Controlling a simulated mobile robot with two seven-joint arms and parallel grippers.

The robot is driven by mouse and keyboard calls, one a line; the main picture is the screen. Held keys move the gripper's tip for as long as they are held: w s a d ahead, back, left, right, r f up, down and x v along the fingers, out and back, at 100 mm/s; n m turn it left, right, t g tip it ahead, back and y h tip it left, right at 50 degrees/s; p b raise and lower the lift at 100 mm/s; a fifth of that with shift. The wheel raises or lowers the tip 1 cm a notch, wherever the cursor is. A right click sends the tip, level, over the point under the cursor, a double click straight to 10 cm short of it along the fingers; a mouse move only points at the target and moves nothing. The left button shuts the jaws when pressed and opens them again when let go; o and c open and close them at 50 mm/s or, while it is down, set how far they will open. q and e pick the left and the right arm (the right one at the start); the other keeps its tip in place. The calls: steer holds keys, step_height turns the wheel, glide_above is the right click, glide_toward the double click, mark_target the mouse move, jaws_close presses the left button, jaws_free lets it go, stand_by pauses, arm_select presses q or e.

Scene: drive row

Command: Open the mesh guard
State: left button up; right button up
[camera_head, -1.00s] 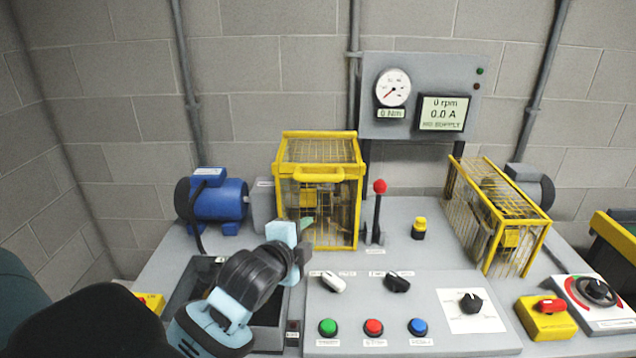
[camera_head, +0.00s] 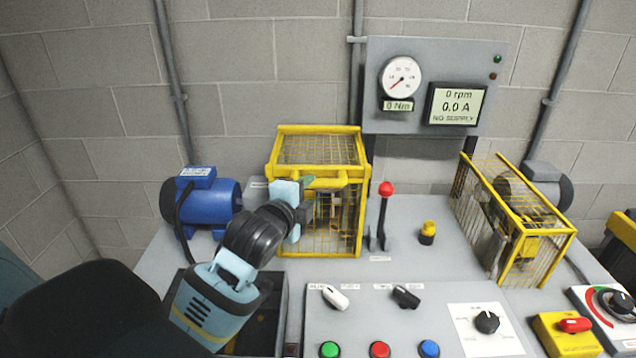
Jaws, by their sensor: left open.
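The yellow-framed mesh guard (camera_head: 316,132) stands on the grey bench at the middle, beside the blue motor, and looks shut. Its yellow handle (camera_head: 328,183) runs across the upper front. My left gripper (camera_head: 301,195) is open in front of the guard, at the left end of the handle, and hides part of it. I cannot tell whether the fingers touch the handle. A second yellow mesh guard (camera_head: 512,215) stands to the right. My right gripper is not in view.
A red-knobbed lever (camera_head: 385,190) stands close to the guard's right side, with a yellow-topped button (camera_head: 428,231) beyond it. The control panel (camera_head: 372,320) with knobs and coloured buttons lies in front. The blue motor (camera_head: 205,202) is at left. A gauge board (camera_head: 415,65) rises behind.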

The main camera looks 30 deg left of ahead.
mark_target(317, 185)
arm_select(q)
steer(key=x, duration=0.6)
steer(key=shift+w, duration=0.25)
jaws_close()
